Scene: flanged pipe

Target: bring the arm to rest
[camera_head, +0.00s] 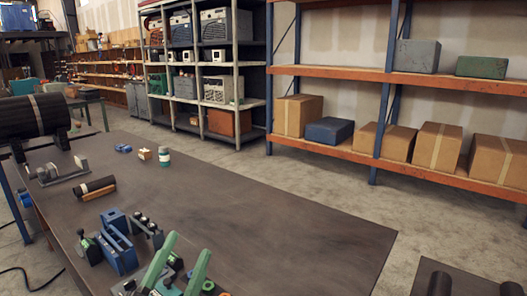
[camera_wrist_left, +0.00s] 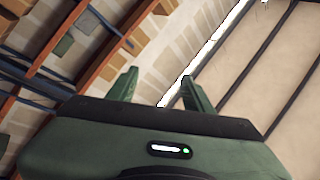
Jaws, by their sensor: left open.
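My left gripper (camera_head: 187,244) shows at the bottom of the head view, its two green fingers pointing up and standing apart. It is open, with nothing between the fingers. In the left wrist view the same gripper (camera_wrist_left: 158,76) is open and empty, with only shelving and wall far behind it. A large dark pipe (camera_head: 33,115) lies at the left end of the dark table (camera_head: 270,215), well away from the gripper. My right gripper is not in view.
Near the gripper on the table is a blue tool or holder (camera_head: 118,243). A short black cylinder (camera_head: 95,188), a grey metal part (camera_head: 47,172) and a small green-and-white container (camera_head: 164,157) lie farther back. The table's right half is clear. Orange shelves (camera_head: 400,172) with boxes stand behind.

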